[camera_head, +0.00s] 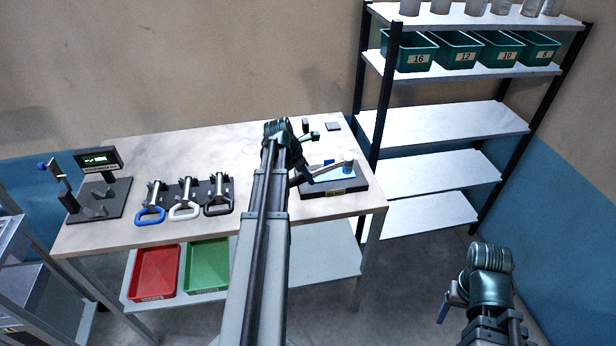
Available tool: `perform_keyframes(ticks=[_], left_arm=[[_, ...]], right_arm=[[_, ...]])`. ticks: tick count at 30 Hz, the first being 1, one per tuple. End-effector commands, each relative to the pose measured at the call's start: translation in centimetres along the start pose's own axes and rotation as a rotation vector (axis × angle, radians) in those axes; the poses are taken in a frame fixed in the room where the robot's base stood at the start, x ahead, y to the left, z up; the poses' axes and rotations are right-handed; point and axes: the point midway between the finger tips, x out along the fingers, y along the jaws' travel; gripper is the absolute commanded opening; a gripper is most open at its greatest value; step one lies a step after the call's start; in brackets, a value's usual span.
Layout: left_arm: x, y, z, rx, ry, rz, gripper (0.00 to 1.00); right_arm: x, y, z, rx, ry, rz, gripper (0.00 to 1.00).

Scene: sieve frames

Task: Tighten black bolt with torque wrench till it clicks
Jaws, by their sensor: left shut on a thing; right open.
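My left arm reaches over the table, and its gripper (302,172) is near the dark block (335,187) at the table's right end. It is shut on what seems to be the torque wrench (331,168), a light rod running right toward a blue cylinder (348,168) on the block. The arm hides much of the grip. I cannot make out the black bolt, nor whether the wrench is seated on anything. My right gripper (447,305) is open and empty over the floor at the lower right, well away from the table.
On the table (130,150) are a stand with a display (100,157) and several tools with blue, white and dark handles (184,210). Red (155,272) and green (208,265) trays lie on the lower shelf. A shelf rack (440,125) with green bins stands right.

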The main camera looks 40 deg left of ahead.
Motion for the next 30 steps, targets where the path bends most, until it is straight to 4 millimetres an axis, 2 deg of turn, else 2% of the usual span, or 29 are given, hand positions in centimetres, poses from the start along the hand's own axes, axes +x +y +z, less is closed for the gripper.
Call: perform_keyframes(ticks=[30], left_arm=[[0.0,1.5,0.2,0.081,-0.004,-0.032,0.0]], right_arm=[[-0.1,0.0,0.0,0.0,0.0,0.0,0.71]])
